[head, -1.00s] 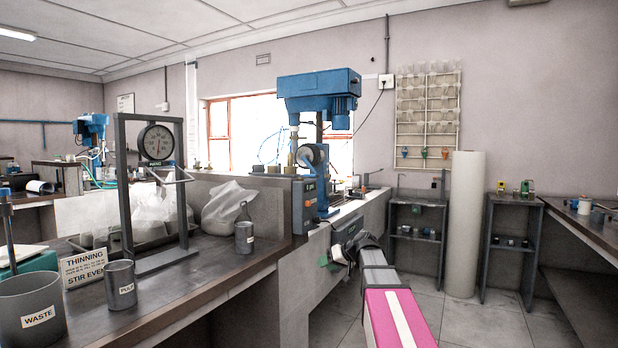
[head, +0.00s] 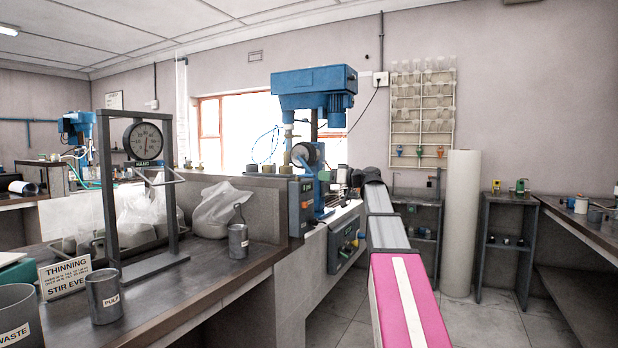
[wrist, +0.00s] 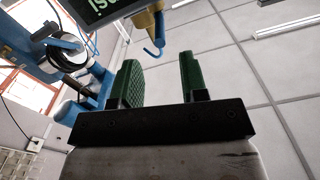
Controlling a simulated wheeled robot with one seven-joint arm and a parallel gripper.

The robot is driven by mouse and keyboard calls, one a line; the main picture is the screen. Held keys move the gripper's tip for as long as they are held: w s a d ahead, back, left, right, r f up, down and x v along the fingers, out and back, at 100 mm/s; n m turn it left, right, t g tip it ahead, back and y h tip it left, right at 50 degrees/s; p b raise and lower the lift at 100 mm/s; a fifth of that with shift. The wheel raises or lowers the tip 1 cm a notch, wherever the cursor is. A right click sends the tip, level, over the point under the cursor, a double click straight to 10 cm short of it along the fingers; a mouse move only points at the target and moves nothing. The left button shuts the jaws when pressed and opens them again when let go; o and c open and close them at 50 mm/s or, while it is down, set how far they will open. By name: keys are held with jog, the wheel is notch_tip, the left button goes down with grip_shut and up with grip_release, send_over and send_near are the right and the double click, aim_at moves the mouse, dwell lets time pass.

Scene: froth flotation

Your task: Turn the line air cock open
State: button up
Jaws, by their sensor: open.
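In the wrist view a brass fitting (wrist: 147,22) with a thin blue hooked lever (wrist: 158,42) hangs at the top centre; it looks like the line air cock. My gripper (wrist: 160,80) is open with its two green fingers apart and nothing between them. The lever shows just beyond the fingertips, between them in the picture; I see no contact. In the head view my gripper (head: 328,177) is small, beside the blue flotation machine (head: 315,90). The cock cannot be made out clearly there.
A control box (head: 345,242) sits on the bench front below my arm.

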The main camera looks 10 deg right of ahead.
aim_at(309, 175)
jog(key=x, duration=0.7)
jog(key=shift+w, duration=0.1)
grip_shut()
